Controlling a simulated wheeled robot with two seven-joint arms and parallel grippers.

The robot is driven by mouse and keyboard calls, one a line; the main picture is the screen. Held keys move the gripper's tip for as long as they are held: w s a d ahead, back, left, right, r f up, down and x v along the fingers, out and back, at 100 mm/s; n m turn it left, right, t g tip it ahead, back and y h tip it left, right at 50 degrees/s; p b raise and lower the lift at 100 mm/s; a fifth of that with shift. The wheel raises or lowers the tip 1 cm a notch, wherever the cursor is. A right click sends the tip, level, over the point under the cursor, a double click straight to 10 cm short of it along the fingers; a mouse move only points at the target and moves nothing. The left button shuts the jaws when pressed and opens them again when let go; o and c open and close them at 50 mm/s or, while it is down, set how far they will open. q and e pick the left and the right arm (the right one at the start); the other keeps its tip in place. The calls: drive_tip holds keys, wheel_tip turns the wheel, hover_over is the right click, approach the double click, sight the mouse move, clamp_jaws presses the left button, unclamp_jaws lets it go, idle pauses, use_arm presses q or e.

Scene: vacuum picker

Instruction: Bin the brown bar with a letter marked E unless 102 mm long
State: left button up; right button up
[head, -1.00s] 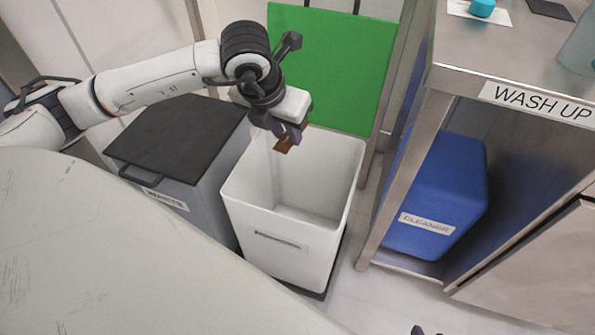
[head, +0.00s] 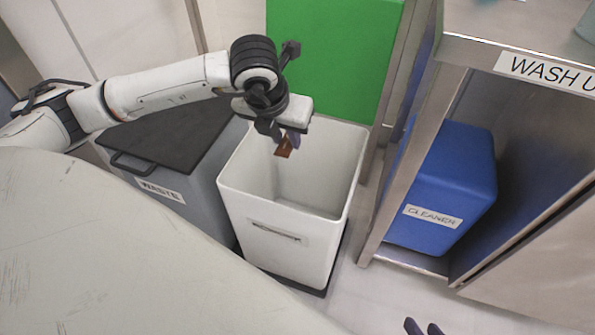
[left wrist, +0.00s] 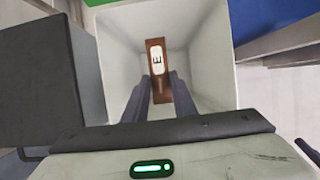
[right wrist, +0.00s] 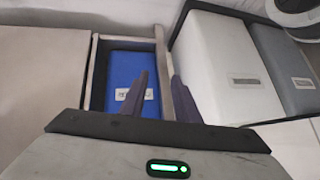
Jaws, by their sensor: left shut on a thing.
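The brown bar (head: 284,149) is held in my left gripper (head: 280,140), over the opening of the white bin (head: 262,258). In the left wrist view the bar (left wrist: 156,49) carries a white label with a letter E, turned sideways in the picture. The left fingers (left wrist: 162,92) are shut on its near part, and the bin's inside (left wrist: 202,65) is below it. My right gripper (right wrist: 160,85) is open with nothing between its fingers. In the head view only its fingertips (head: 424,327) show at the bottom edge.
A grey bin marked WASTE (head: 202,200) with a black lid (head: 172,135) stands left of the white bin. A blue CLEANER bin (head: 455,180) sits under the steel WASH UP counter (head: 470,55). A green panel (head: 335,60) stands behind.

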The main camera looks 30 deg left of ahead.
use_arm(q)
drive_tip(key=o, duration=1.1)
drive_tip(key=a+p+v, duration=0.1)
drive_tip(key=p+v, duration=0.2)
drive_tip(key=v, duration=0.7)
drive_tip(key=shift+s+d, duration=0.15)
drive_tip(key=shift+d, duration=0.35)
use_arm(e)
drive_tip(key=shift+s+d+r+m+t+h, duration=0.15)
drive_tip(key=shift+d+r+m+t+h, duration=0.2)
drive_tip(key=shift+d+r+t, duration=0.4)
use_arm(q)
drive_tip(key=shift+r, duration=0.1)
use_arm(e)
drive_tip(key=shift+r, duration=0.1)
